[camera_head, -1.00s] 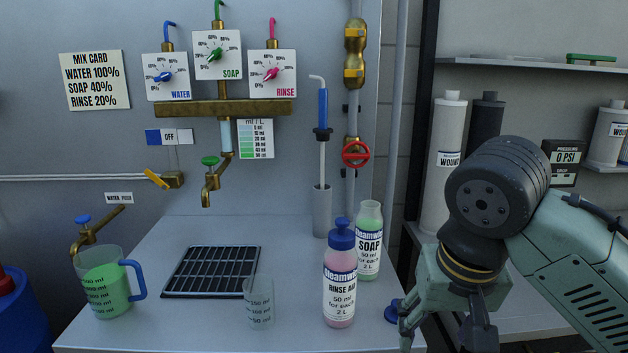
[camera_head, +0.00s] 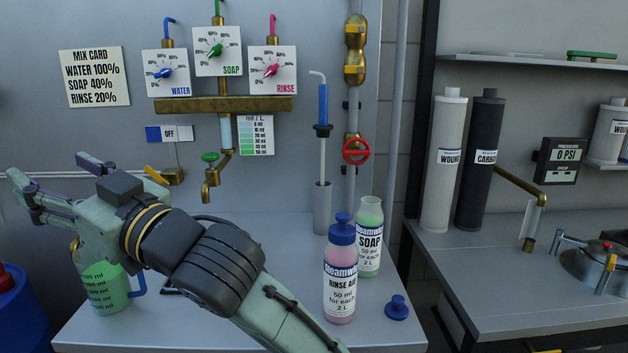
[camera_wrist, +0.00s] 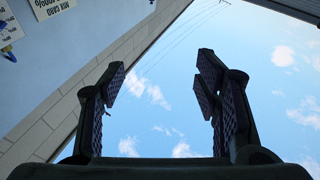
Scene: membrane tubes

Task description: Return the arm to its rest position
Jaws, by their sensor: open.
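My gripper (camera_head: 35,188) is at the left of the head view, raised in front of the wall and pointing left. Its fingers are apart with nothing between them. In the wrist view the open gripper (camera_wrist: 160,95) faces blue sky and a wall edge. My forearm crosses the lower left of the bench and hides the drain grid and the middle of the bench. The jug of green liquid (camera_head: 104,290) stands behind and below my wrist, partly covered.
The rinse aid bottle (camera_head: 340,280) and open soap bottle (camera_head: 369,245) stand right of my arm. A blue cap (camera_head: 397,307) lies beside them. The brass tap (camera_head: 211,183) is just behind my arm.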

